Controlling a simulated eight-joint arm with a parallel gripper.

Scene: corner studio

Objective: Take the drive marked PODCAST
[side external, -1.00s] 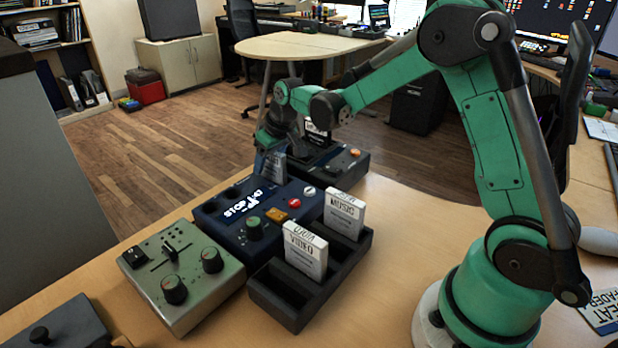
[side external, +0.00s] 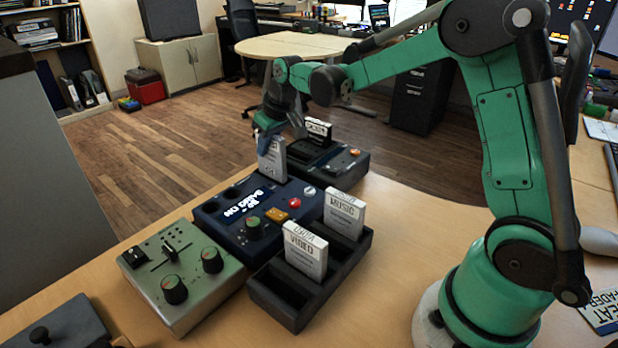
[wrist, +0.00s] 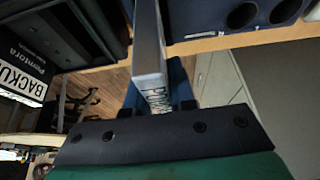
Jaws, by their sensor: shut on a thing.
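My gripper (side external: 268,134) is shut on a pale drive (side external: 272,162) at the far edge of the blue box (side external: 222,217). In the wrist view, the drive (wrist: 149,45) stands between my fingers (wrist: 160,92), and its label is partly hidden; the letters I can see look like the start of PODCAST. The drive is upright in the side view. Whether its lower end is clear of the box is hard to tell.
A black dock (side external: 338,165) behind holds a drive marked BACKUP (wrist: 22,88). A dark rack (side external: 357,262) in front holds drives marked VIDEO (side external: 305,252) and MUSIC (side external: 344,214). A grey-green control box (side external: 190,290) stands at left. Bare table (side external: 410,220) lies right of the rack.

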